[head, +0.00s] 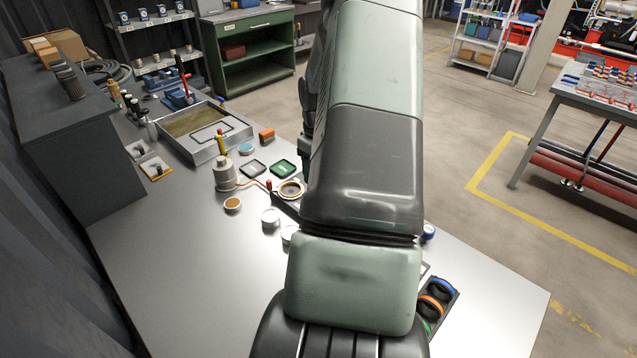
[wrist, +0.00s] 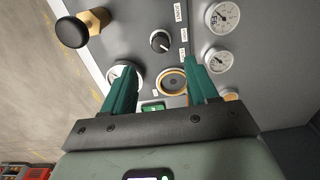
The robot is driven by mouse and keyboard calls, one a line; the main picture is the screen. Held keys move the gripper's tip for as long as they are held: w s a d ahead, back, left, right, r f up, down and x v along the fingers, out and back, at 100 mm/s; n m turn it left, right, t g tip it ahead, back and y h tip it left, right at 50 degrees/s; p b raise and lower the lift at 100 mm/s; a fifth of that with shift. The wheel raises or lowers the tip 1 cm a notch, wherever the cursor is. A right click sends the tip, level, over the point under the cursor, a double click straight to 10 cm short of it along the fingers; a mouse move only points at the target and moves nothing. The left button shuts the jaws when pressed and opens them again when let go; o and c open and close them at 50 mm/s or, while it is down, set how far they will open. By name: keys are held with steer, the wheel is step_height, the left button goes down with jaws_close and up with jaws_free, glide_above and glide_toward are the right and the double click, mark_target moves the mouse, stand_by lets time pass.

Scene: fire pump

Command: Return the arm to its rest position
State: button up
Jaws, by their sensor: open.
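My gripper (wrist: 159,65) shows in the wrist view with its two teal fingers spread apart and nothing between them. It faces a grey control panel (wrist: 140,22) with a small black dial, a brass-rimmed round port (wrist: 172,81) and a white-faced gauge partly behind the left finger. A small green piece (wrist: 153,107) shows between the fingers near their base. In the head view my arm stretches away through the middle of the picture, and my gripper cannot be made out there.
A black knob on a brass stem (wrist: 80,28) sticks out at the panel's upper left. Pressure gauges (wrist: 221,20) line its right. In the head view, a metal workbench (head: 165,265) holds a tray (head: 226,133), jars and small parts. Open floor (head: 470,130) lies right of my arm.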

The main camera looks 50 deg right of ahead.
steer(key=shift+r, duration=0.6)
steer(key=a+r+t+h, duration=0.1)
steer(key=a+r, duration=0.8)
steer(key=r, duration=0.3)
steer(key=a+r+t+h, duration=0.1)
steer(key=a+r+h, duration=0.1)
steer(key=a+r, duration=0.8)
steer(key=s+a+r+t+y, duration=0.1)
steer(key=s+a+r, duration=0.2)
steer(key=s+a, duration=0.5)
steer(key=s+a+r+t+y, duration=0.2)
steer(key=s+a+r, duration=0.2)
steer(key=s+a, duration=0.4)
steer(key=shift+a+n+t, duration=0.3)
steer(key=shift+a, duration=0.45)
